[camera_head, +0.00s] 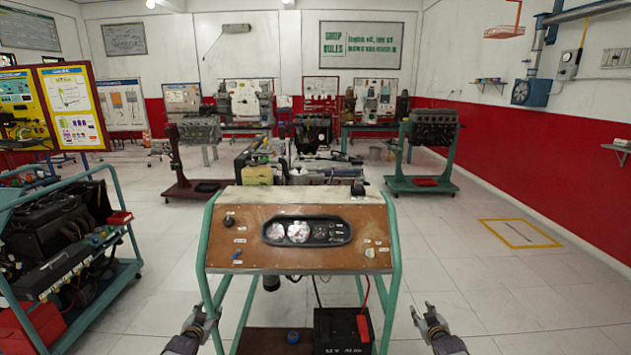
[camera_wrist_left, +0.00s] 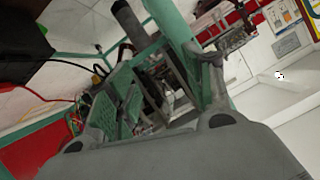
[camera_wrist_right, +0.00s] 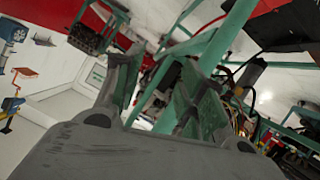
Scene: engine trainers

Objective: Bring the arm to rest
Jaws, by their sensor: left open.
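My left gripper (camera_head: 207,314) is low in the head view, just left of the front legs of the engine trainer stand (camera_head: 203,255). It is open and empty. In the left wrist view its two fingers (camera_wrist_left: 165,85) are spread apart, with the green frame behind them. My right gripper (camera_head: 424,313) is low at the right of the same stand, over the tiled floor. It is open and empty too. In the right wrist view its fingers (camera_wrist_right: 158,85) stand apart, with green tubing beyond them. Nothing is between either pair of fingers.
The stand carries a brown gauge panel (camera_head: 310,260); a black battery (camera_head: 343,332) sits low inside it. Another engine cart (camera_head: 130,265) stands at the left. Engines on stands (camera_head: 433,130) are farther back. The tiled floor (camera_head: 480,285) at the right is clear.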

